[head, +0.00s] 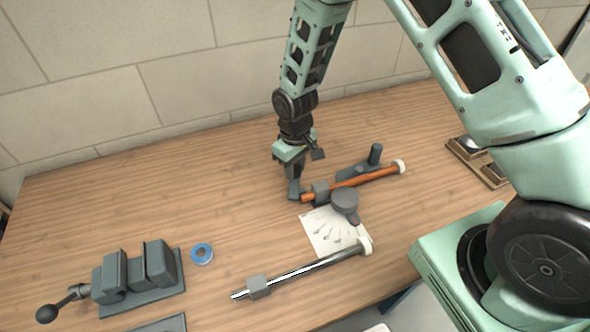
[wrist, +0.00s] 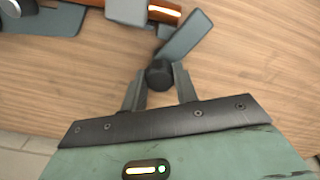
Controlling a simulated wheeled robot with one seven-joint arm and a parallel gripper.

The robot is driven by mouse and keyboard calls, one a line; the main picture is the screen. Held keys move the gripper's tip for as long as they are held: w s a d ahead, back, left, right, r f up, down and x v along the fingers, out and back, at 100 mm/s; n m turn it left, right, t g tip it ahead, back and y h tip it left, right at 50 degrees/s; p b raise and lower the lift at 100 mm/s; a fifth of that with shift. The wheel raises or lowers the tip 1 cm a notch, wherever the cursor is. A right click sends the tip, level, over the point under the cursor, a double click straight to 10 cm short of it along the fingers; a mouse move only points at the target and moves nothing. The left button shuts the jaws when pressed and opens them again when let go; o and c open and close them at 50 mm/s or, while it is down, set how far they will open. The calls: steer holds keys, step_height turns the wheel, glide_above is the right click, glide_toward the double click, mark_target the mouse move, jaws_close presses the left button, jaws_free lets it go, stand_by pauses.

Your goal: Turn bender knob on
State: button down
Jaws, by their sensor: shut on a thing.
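The bender (head: 320,189) lies on the bench with an orange-brown pipe (head: 365,178) along it. The pipe also shows at the top of the wrist view (wrist: 164,12). A flat grey lever (wrist: 186,35) slants from the bender down to a round black knob (wrist: 159,75). My gripper (wrist: 160,80) is shut on the knob, one finger on each side of it. In the head view my gripper (head: 293,187) points down at the pipe's left end, and it hides the knob there.
A vise (head: 140,275) and a blue tape roll (head: 202,254) are at left. A wooden tray (head: 475,165) is at right. The back left of the bench is clear.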

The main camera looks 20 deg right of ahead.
mark_target(295, 168)
steer(key=n+b, duration=0.1)
steer(key=n, duration=0.3)
steer(key=shift+n, duration=0.4)
stand_by(0.4)
steer(key=c, duration=1.1)
jaws_free()
steer(key=shift+r, duration=0.1)
step_height(295, 168, up, 17)
steer(key=b, duration=0.2)
steer(key=shift+r+b, duration=0.15)
steer(key=shift+b, duration=0.2)
